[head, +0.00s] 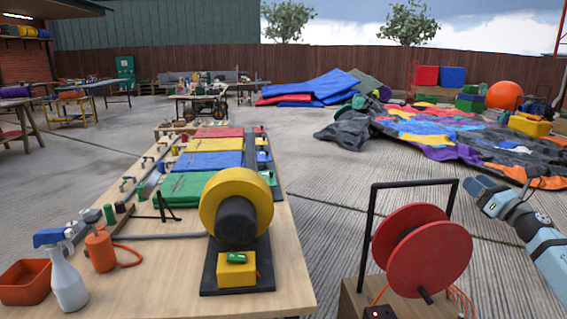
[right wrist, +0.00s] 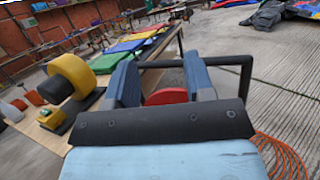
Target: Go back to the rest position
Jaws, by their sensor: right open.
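My right gripper (head: 487,192) is at the right edge of the head view, beside and above the red cable reel (head: 430,250). In the right wrist view its two blue fingers (right wrist: 162,82) stand apart with nothing between them in its grip. The red reel (right wrist: 166,96) shows beyond the gap between the fingers. My left gripper is in neither view.
A wooden workbench (head: 150,290) holds a yellow blower (head: 222,190), folded coloured fabric (head: 208,160), a spray bottle (head: 68,280) and an orange tray (head: 25,282). The reel's black frame (head: 368,235) stands close to my right arm. Concrete floor (head: 330,220) between is clear.

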